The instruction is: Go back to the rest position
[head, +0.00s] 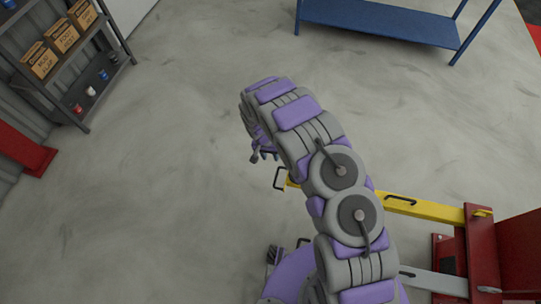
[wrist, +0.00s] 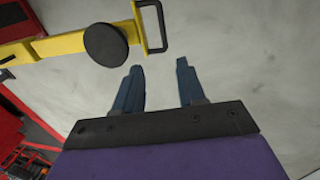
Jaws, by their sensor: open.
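My gripper (wrist: 159,80) shows in the wrist view with its two blue-grey fingers apart and nothing between them. Bare concrete floor shows beyond the fingertips. In the head view my purple and grey arm arches up and over to the left, and my gripper (head: 262,155) is mostly hidden behind it, pointing down. A yellow lift arm (wrist: 60,45) with a round black pad (wrist: 108,44) and a dark handle (wrist: 152,27) lies just beyond the fingers, to their upper left, apart from them.
The yellow lift arm (head: 425,208) joins a red lift post (head: 482,250) at the right. A shelf (head: 75,75) with boxes and cans stands at the upper left, a blue bench (head: 385,22) at the top. A red base (head: 25,150) is at the left edge. The floor between is clear.

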